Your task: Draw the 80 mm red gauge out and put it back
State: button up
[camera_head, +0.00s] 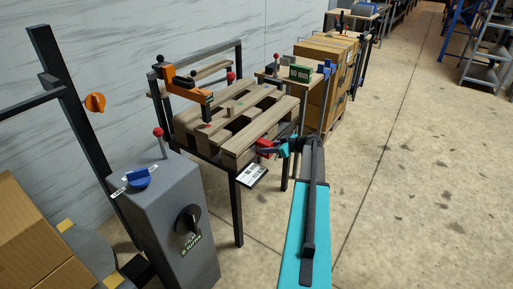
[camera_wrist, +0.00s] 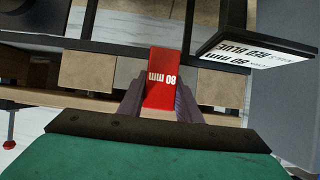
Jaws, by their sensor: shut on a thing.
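The red gauge (camera_wrist: 166,66), marked "80 MM" upside down in the wrist view, sits between the two dark fingers of my gripper (camera_wrist: 160,98), which is shut on it. The gauge lies between two pale wooden blocks of the pallet, apart from both in that view. I cannot tell how far it is inside the pallet opening. In the head view my gripper (camera_head: 279,148) is at the near right corner of the wooden pallet (camera_head: 240,142), with the red gauge (camera_head: 264,143) showing small and partly hidden at its end.
A label plate (camera_head: 252,174) hangs below the pallet's front edge; it shows close by in the wrist view (camera_wrist: 255,60). An orange clamp arm (camera_head: 186,86) stands over the pallet. A grey control pedestal (camera_head: 165,215) stands left. Floor on the right is clear.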

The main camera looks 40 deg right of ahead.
jog(key=shift+s, duration=0.25)
jog(key=shift+s+d+b, duration=0.15)
jog(key=shift+s+b, duration=0.15)
jog(key=shift+b, duration=0.05)
jog(key=s+d+b, duration=0.2)
jog(key=s+b, duration=0.3)
jog(key=s, duration=0.4)
jog(key=shift+s+d, duration=0.15)
jog(key=shift+s, duration=0.25)
dwell(2.4)
jog(key=shift+s+r, duration=0.1)
dwell(0.4)
jog(key=shift+r+v, duration=0.25)
jog(key=shift+v, duration=2.1)
